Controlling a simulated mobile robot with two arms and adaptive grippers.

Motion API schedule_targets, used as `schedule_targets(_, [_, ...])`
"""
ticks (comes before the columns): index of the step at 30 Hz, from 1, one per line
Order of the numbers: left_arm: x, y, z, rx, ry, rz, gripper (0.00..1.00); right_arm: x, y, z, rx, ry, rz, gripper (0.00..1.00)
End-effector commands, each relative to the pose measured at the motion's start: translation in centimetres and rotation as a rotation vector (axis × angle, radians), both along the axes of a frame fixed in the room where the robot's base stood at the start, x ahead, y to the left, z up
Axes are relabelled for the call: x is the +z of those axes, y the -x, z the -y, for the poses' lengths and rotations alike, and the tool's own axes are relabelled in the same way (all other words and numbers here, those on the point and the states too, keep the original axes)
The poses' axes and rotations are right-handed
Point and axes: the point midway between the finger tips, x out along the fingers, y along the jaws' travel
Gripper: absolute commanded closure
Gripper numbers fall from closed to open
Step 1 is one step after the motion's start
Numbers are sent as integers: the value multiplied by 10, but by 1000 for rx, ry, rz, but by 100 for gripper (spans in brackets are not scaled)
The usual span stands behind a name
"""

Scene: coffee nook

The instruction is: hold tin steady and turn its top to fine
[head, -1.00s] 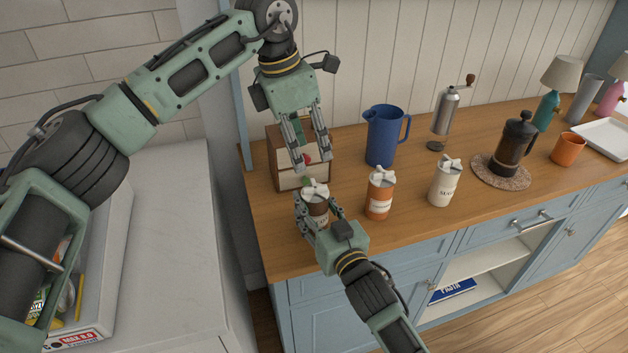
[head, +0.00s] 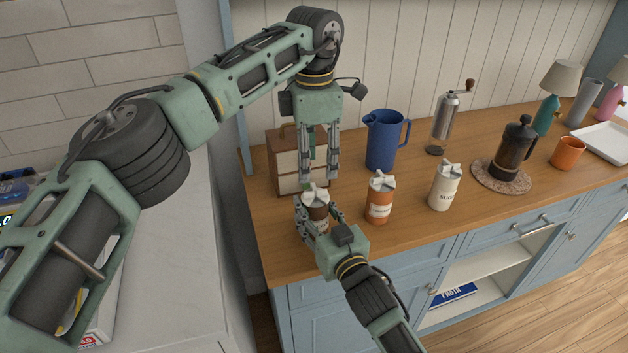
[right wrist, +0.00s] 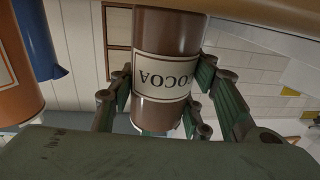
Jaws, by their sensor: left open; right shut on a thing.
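The brown cocoa tin (head: 318,213) stands on the wooden counter, with a pale, winged top (head: 314,193). My right gripper (head: 319,221) is shut on the tin's body from the front. The right wrist view shows the brown tin (right wrist: 166,50) with its "COCOA" label upside down between the fingers (right wrist: 165,100). My left gripper (head: 319,178) is open and points down just above and behind the tin's top. Its fingertips appear close to the top; I cannot tell whether they touch. The tin's lower part is partly hidden by my right gripper.
An orange tin (head: 379,200) and a white sugar tin (head: 445,188) stand to the right. A blue jug (head: 381,140) and a small wooden drawer box (head: 284,160) are behind. A grinder (head: 444,118) and French press (head: 512,150) stand farther right. The counter's front strip is clear.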

Motion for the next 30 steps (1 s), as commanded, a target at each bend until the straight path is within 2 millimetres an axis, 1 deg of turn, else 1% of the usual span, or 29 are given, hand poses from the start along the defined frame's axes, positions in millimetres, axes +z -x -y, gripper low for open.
schedule_targets(1, [-12, 0, -1, 1, -1, -3, 55, -1, 0, 0, 0, 0, -1, 85])
schedule_targets(3, [-24, 0, 0, 0, -1, -1, 55, -1, 0, 0, 0, 0, -1, 85])
schedule_targets(6, [-40, 0, 0, 0, 0, -2, 55, -1, 0, 0, 0, 0, -1, 85])
schedule_targets(9, [-51, 0, 0, 1, -1, -1, 55, -1, 0, 0, 0, 0, -1, 85])
schedule_targets(15, [-61, 0, 0, 2, 1, 1, 55, -1, 0, 0, 0, 0, -1, 85])
schedule_targets(22, [-61, 0, 0, 2, 1, 1, 55, -1, 0, 0, 0, 1, -2, 85])
schedule_targets(30, [-61, 0, 0, 1, 0, 1, 78, -1, 0, 0, 0, 1, -2, 85])
